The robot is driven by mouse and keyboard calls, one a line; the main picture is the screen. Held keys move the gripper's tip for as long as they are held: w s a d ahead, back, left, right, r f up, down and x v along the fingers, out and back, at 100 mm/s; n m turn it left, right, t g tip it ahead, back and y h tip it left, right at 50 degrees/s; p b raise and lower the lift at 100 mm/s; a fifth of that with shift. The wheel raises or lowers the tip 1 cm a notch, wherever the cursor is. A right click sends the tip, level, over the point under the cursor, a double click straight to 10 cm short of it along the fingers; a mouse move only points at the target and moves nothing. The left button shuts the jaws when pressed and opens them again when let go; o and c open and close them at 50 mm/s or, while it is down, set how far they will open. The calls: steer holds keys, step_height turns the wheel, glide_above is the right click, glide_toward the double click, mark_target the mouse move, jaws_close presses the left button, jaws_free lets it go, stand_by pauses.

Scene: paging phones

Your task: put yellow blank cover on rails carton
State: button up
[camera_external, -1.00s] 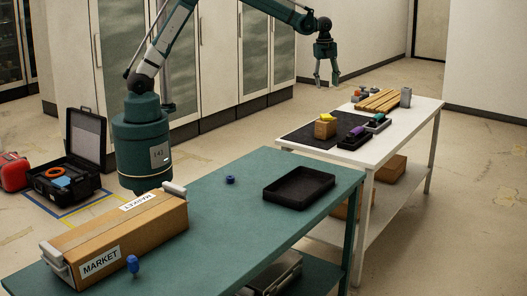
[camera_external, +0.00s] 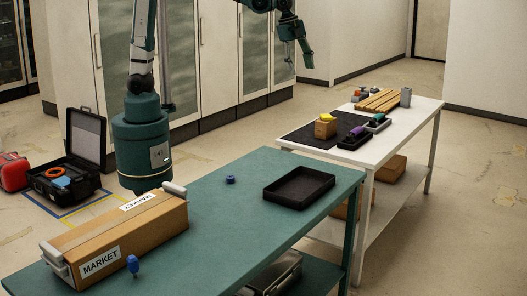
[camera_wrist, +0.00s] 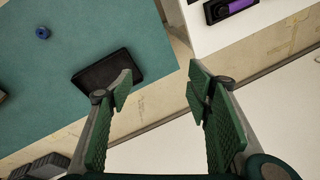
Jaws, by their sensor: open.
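A small yellow piece (camera_external: 326,117), likely the yellow blank cover, shows on top of a small brown carton (camera_external: 324,130) on the white table's dark mat. I cannot read any label on this carton, so I cannot tell whether it is the rails carton. My gripper (camera_external: 300,66) is open and empty, in the air behind and left of the white table. In the wrist view my gripper (camera_wrist: 160,82) has its green pads wide apart with nothing between them. The yellow piece and small carton are not in the wrist view.
The white table (camera_external: 400,139) also holds wooden slats (camera_external: 377,101), a grey block (camera_external: 405,97), and dark trays with purple (camera_external: 357,132) and green (camera_external: 378,118) items. The teal table (camera_external: 225,215) holds a black tray (camera_external: 299,187), a blue ring (camera_external: 230,180) and a MARKET box (camera_external: 150,225).

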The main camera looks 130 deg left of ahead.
steer(key=s+d+r+n+t, duration=0.1)
steer(key=s+d, duration=0.4)
steer(key=d, duration=0.5)
steer(key=s+d+n+t, duration=0.1)
steer(key=s+d, duration=0.4)
steer(key=d, duration=0.6)
steer(key=s+d+r+n+t, duration=0.1)
steer(key=s+d+n, duration=0.1)
steer(key=s+d, duration=0.6)
steer(key=s+d+f, duration=0.2)
steer(key=s+d, duration=0.1)
steer(key=d, duration=0.2)
steer(key=s+d+f+n+t+h, duration=0.1)
steer(key=s+d+f, duration=0.2)
steer(key=d, duration=0.2)
steer(key=shift+d+t+h, duration=0.15)
steer(key=shift+t+h, duration=0.15)
